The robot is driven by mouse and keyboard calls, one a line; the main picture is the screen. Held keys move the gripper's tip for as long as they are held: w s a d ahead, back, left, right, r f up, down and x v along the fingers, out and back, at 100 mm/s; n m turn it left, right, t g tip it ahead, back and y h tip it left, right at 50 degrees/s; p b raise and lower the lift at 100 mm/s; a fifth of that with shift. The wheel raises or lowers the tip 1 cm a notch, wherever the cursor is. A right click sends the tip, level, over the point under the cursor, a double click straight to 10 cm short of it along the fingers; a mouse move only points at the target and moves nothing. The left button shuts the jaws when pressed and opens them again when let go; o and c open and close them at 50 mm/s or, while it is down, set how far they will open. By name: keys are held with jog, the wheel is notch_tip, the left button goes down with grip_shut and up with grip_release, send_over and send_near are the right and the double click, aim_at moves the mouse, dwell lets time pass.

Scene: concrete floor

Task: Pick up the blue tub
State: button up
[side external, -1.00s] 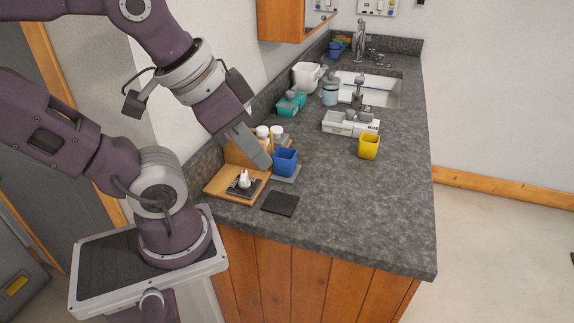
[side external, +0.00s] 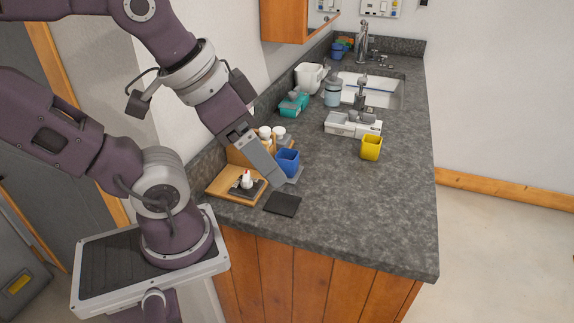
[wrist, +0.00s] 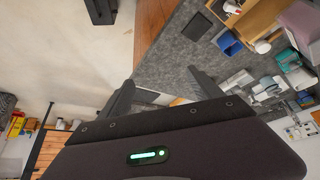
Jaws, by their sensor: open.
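The blue tub (side external: 289,160) stands on a grey pad on the dark stone counter, just right of the wooden tray. In the wrist view, the blue tub (wrist: 228,42) shows at upper right, outside the space between my fingers. My gripper (side external: 275,183) points down and right beside the tub, its fingers covering part of the tub's left side. Whether they touch it I cannot tell. In the wrist view, my gripper (wrist: 165,90) has its two fingers wide apart with nothing between them.
A wooden tray (side external: 219,187) with a small white-topped item and white-lidded jars stands left of the tub. A black square pad (side external: 283,204) lies in front. A yellow tub (side external: 371,147), a white box (side external: 340,126) and a teal item (side external: 294,103) stand farther back. The right counter is clear.

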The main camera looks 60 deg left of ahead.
jog(key=w+a+m+g+y, duration=0.1)
jog(key=w+a+m+g, duration=0.1)
jog(key=w+a, duration=0.35)
jog(key=m+g, duration=0.3)
jog(key=m, duration=0.4)
send_near(287, 155)
jog(key=d, duration=0.3)
jog(key=shift+g+h, duration=0.3)
jog(key=shift+h, duration=0.2)
jog(key=f, duration=0.2)
jog(key=a+f, duration=0.1)
jog(key=f, duration=0.5)
jog(key=shift+s+a+f, duration=0.1)
jog(key=shift+s+a, duration=0.15)
jog(key=shift+a, duration=0.05)
jog(key=shift+c, duration=0.4)
